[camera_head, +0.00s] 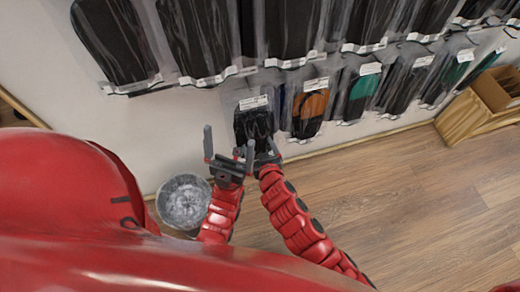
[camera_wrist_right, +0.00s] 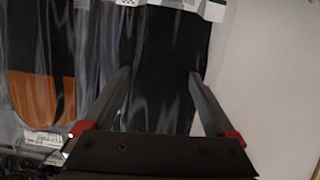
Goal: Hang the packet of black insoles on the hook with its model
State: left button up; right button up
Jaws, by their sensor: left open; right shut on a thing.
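The packet of black insoles (camera_head: 253,124), clear with a white label on top, is upright against the wall at the left end of the lower row. My right gripper (camera_head: 262,150) is at its lower part, shut on it. In the right wrist view the dark packet (camera_wrist_right: 158,60) fills the space between the fingers. My left gripper (camera_head: 228,153) is open and empty, just left of the right one and in front of the wall. The hook behind the packet is hidden, so I cannot tell whether the packet hangs on it.
An orange-and-black insole packet (camera_head: 309,108) hangs just right of the black one, with a teal packet (camera_head: 358,95) beyond it. Larger black packets (camera_head: 290,28) hang above. A grey bucket (camera_head: 184,202) stands at lower left. A wooden crate (camera_head: 470,118) is at right. The floor between is clear.

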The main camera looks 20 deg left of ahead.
jog(key=shift+w+a, duration=0.3)
jog(key=shift+w, duration=0.15)
jog(key=shift+b+x, duration=0.35)
jog(key=shift+x, duration=0.45)
jog(key=shift+f, duration=0.1)
jog(key=shift+f, duration=0.1)
jog(key=o, duration=1.1)
jog(key=shift+s, duration=0.1)
jog(key=p+v, duration=0.2)
jog(key=v, duration=1.5)
